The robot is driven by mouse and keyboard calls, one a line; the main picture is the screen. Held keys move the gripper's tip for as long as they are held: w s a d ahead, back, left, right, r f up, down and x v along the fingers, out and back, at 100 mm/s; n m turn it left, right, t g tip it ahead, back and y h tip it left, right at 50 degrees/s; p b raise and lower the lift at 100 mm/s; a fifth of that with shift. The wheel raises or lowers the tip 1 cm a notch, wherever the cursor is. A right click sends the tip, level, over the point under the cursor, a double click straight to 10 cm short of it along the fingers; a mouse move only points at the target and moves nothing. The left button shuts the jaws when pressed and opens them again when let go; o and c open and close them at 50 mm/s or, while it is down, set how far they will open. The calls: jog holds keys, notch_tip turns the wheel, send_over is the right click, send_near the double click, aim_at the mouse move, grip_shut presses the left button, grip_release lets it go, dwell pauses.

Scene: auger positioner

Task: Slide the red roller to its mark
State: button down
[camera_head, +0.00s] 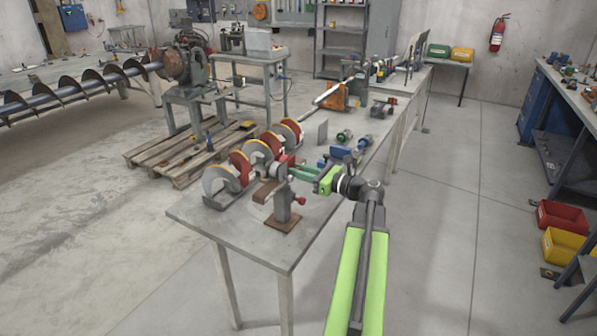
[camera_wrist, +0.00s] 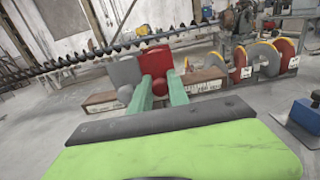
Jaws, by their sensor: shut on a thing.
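The red roller (camera_head: 284,164) is at the tips of my gripper (camera_head: 295,173) in the head view, at the right side of a row of auger flights. In the wrist view the red roller (camera_wrist: 156,62) stands upright beyond the two green fingers (camera_wrist: 161,88). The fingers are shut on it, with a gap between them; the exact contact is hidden. A brown rail with marks (camera_wrist: 205,82) runs behind and to both sides of it. A grey upright piece (camera_wrist: 125,72) stands just left of the roller. The mark for the roller cannot be made out.
A grey stand with a red knob (camera_head: 283,205) stands on the near table edge, close below my gripper. A blue block (camera_head: 340,153) and small parts lie farther back. The table's near corner (camera_head: 250,245) is bare.

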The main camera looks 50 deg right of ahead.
dwell(0.5)
jog(key=d, duration=0.2)
jog(key=w+d, duration=0.1)
jog(key=d, duration=0.2)
jog(key=c, duration=1.5)
grip_release()
jog(key=shift+c, duration=0.2)
jog(key=v, duration=1.7)
jog(key=shift+s, duration=0.2)
